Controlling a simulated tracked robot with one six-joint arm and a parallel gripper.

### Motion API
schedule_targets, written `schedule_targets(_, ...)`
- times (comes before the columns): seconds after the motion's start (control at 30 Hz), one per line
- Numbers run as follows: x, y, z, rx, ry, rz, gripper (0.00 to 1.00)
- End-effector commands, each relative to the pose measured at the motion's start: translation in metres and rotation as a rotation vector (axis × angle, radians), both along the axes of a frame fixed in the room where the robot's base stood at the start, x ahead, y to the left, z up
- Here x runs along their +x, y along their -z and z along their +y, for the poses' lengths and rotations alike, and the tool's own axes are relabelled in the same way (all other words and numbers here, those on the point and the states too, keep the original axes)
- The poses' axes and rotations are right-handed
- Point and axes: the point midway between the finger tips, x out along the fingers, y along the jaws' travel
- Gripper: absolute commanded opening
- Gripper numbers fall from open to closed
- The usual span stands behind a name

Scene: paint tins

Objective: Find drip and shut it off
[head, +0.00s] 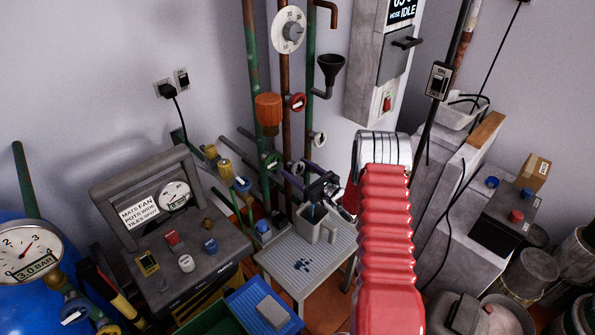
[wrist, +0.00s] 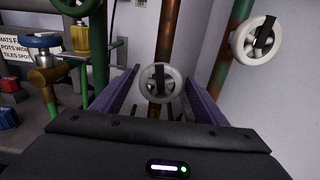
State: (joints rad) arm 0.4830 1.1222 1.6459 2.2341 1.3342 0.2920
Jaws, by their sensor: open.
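My gripper (wrist: 161,74) is open. In the wrist view its two purple fingers stand on either side of a white handwheel (wrist: 158,84) with a dark crossbar, on a copper pipe. I cannot tell whether they touch it. In the head view my gripper (head: 308,174) is at the pipes above a grey jug (head: 327,232), partly hiding them. The jug stands on a white stool (head: 336,257). A blue streak shows at the jug's mouth, and dark blue spots (head: 303,265) lie on the stool. The outlet above the jug is hidden by my gripper.
A second white handwheel (wrist: 254,40) is at the right. A gauge console (head: 175,245) is at the left; a blue box (head: 264,306) is in front.

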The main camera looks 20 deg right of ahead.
Motion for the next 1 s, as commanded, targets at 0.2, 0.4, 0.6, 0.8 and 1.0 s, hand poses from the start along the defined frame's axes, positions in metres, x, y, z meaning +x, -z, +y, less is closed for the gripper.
schedule_targets(0.2, -0.0002, 0.0, -0.0002, 0.0, 0.0, 0.0, 0.56)
schedule_targets(0.4, -0.0003, 0.0, -0.0002, 0.0, 0.0, 0.0, 0.42)
schedule_targets(0.6, -0.0004, 0.0, -0.0003, 0.0, 0.0, 0.0, 0.28)
schedule_targets(0.8, -0.0006, 0.0, -0.0002, 0.01, 0.0, 0.004, 0.25)
schedule_targets(1.0, -0.0007, 0.0, 0.0, 0.093, 0.0, 0.038, 0.25)
